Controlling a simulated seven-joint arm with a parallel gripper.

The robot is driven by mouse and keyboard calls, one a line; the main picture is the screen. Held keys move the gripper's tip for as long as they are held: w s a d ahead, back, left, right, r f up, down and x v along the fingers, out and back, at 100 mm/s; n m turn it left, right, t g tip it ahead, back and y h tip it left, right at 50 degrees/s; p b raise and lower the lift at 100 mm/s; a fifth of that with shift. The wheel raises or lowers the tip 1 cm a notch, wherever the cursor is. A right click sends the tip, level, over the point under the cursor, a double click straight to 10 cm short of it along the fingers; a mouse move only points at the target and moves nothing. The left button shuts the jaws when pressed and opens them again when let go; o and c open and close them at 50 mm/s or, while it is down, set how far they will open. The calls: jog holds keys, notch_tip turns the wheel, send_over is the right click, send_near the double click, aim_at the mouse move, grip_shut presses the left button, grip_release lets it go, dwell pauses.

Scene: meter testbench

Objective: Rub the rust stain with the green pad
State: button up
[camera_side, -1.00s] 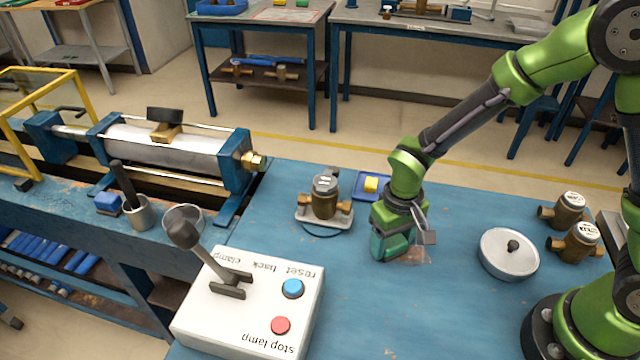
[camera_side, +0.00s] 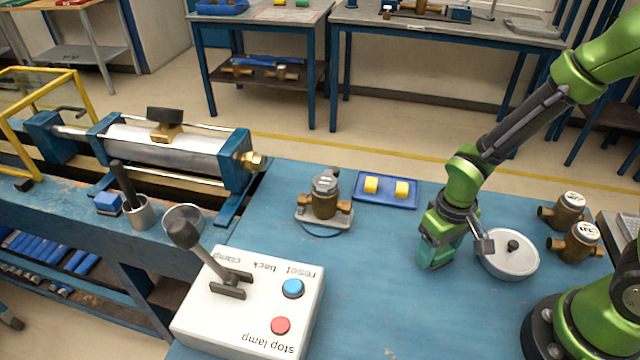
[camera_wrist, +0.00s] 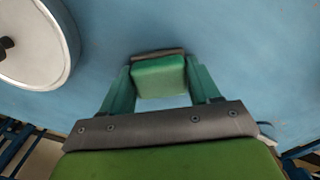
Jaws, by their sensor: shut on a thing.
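My gripper (camera_side: 436,258) is low over the blue bench, just left of a round white lidded pan. In the wrist view my gripper (camera_wrist: 159,82) has its two teal fingers on either side of the green pad (camera_wrist: 160,74), shut on it. A dark edge shows along the pad's far side. In the side view the pad is hard to tell from the fingers, and I cannot tell whether it touches the bench. I see no clear rust stain now; the bench left of my gripper looks plain blue, and the spot under it is hidden.
The white pan (camera_side: 510,262) is close on the right, with brass meters (camera_side: 573,243) beyond. A blue tray (camera_side: 386,203) with two yellow blocks and a meter on a stand (camera_side: 325,200) are behind left. A white control box (camera_side: 250,305) stands front left. The bench between is clear.

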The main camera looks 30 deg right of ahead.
jog(key=shift+w+a+r, duration=0.1)
jog(key=shift+r, duration=3.95)
